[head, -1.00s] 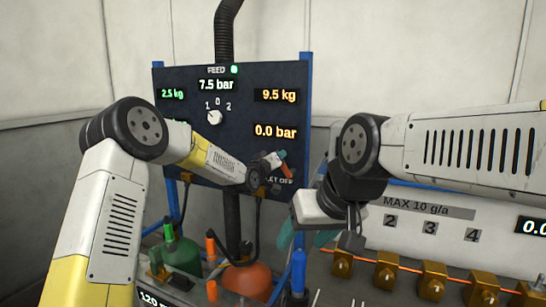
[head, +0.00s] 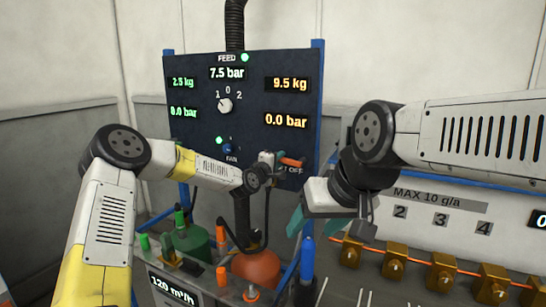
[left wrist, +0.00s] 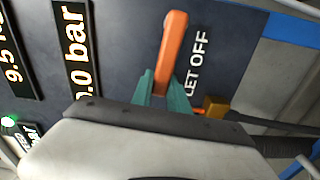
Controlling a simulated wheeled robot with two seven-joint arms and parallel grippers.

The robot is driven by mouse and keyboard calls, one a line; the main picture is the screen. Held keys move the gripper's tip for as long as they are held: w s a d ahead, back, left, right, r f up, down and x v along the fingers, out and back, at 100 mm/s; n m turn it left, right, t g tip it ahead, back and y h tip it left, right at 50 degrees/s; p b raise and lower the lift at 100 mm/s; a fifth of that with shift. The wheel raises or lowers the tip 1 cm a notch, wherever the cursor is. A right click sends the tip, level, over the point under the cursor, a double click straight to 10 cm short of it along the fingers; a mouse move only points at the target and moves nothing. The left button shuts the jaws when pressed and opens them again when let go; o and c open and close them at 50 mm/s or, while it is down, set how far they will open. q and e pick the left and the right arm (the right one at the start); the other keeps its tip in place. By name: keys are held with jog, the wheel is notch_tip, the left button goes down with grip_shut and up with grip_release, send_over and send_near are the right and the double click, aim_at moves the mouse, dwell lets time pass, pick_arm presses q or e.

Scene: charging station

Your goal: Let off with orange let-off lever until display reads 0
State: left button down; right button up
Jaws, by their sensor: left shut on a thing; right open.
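The orange let-off lever (head: 292,162) sits at the lower right of the dark panel (head: 190,66), lying nearly level in the head view. The left wrist view shows the lever (left wrist: 172,48) beside the "LET OFF" label. My left gripper (head: 280,161) is at the lever; its teal fingers (left wrist: 163,92) are shut on the lever's lower part. The orange pressure display (head: 286,121) above it reads 0.0 bar. My right gripper (head: 312,218) is open and empty, in front of the panel's lower right corner.
Other displays show 7.5 bar (head: 227,73), 9.5 kg (head: 289,84), 2.5 kg (head: 182,83) and a green 0.0 bar (head: 183,112). Several brass blocks (head: 396,265) line the right bench.

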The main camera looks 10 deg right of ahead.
pick_arm(q)
jog(key=shift+f+n, duration=0.5)
jog(key=shift+n, duration=0.1)
jog(key=shift+f, duration=0.1)
jog(key=c, duration=1.3)
grip_release()
jog(key=v, duration=0.7)
jog(key=shift+s+a, duration=0.25)
jog(key=shift+s, duration=0.1)
